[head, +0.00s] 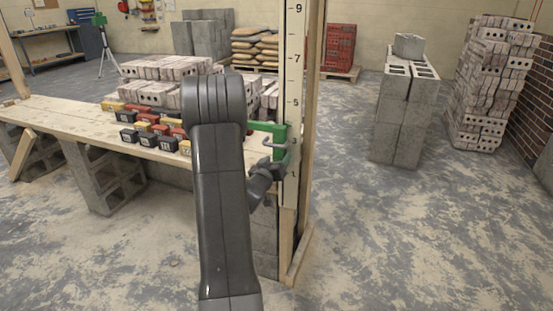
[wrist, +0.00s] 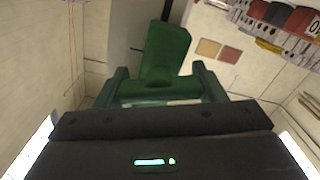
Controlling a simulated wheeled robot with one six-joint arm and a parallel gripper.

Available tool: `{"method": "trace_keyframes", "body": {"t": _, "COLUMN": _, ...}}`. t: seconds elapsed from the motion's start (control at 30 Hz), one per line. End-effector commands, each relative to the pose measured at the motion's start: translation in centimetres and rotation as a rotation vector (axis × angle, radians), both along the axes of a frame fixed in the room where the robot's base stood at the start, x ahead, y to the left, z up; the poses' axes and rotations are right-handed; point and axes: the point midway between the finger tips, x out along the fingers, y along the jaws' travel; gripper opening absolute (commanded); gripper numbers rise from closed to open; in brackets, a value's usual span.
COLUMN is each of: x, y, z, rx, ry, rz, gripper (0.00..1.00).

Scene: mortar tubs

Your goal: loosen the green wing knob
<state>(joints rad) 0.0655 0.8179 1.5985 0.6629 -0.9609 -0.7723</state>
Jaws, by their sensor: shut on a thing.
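A green bracket (head: 280,132) sits on the white numbered pole (head: 295,80), near the low numbers. My gripper (head: 276,168) reaches the pole just below the bracket, at the end of my dark arm. In the wrist view the green wing knob (wrist: 166,52) stands just ahead of my gripper's dark body, with one broad wing leaning slightly right. My gripper (wrist: 160,88) is shut on the knob. The knob's lower part is partly hidden by the gripper body. In the head view the knob itself is hidden at the gripper.
A plank bench (head: 60,117) on concrete blocks stands left, with bricks and several small numbered black, red and yellow boxes (head: 150,140) on it. A wooden post (head: 315,100) stands right beside the pole. A concrete block stack (head: 400,115) is farther right. The floor between is clear.

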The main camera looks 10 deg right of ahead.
Motion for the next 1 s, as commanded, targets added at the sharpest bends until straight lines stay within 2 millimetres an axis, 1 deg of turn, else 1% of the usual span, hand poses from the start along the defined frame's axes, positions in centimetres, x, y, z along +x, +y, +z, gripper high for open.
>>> {"method": "trace_keyframes", "body": {"t": 0.13, "x": 0.0, "y": 0.0, "z": 0.0, "rx": -0.036, "ry": 0.025, "rz": 0.001, "gripper": 0.41}}
{"method": "trace_keyframes", "body": {"t": 0.4, "x": 0.0, "y": 0.0, "z": 0.0, "rx": -0.039, "ry": 0.025, "rz": 0.0, "gripper": 0.41}}
{"method": "trace_keyframes", "body": {"t": 0.43, "x": 0.0, "y": 0.0, "z": 0.0, "rx": -0.039, "ry": 0.025, "rz": 0.0, "gripper": 0.68}}
{"method": "trace_keyframes", "body": {"t": 0.5, "x": 0.0, "y": 0.0, "z": 0.0, "rx": -0.038, "ry": 0.024, "rz": 0.0, "gripper": 0.81}}
{"method": "trace_keyframes", "body": {"t": 0.53, "x": 0.0, "y": 0.0, "z": 0.0, "rx": -0.038, "ry": 0.024, "rz": 0.0, "gripper": 0.85}}
{"method": "trace_keyframes", "body": {"t": 0.87, "x": -0.2, "y": 0.2, "z": 0.0, "rx": -0.037, "ry": 0.025, "rz": 0.001, "gripper": 0.85}}
{"method": "trace_keyframes", "body": {"t": 1.0, "x": -1.5, "y": 1.2, "z": 0.0, "rx": -0.037, "ry": 0.026, "rz": 0.002, "gripper": 0.85}}
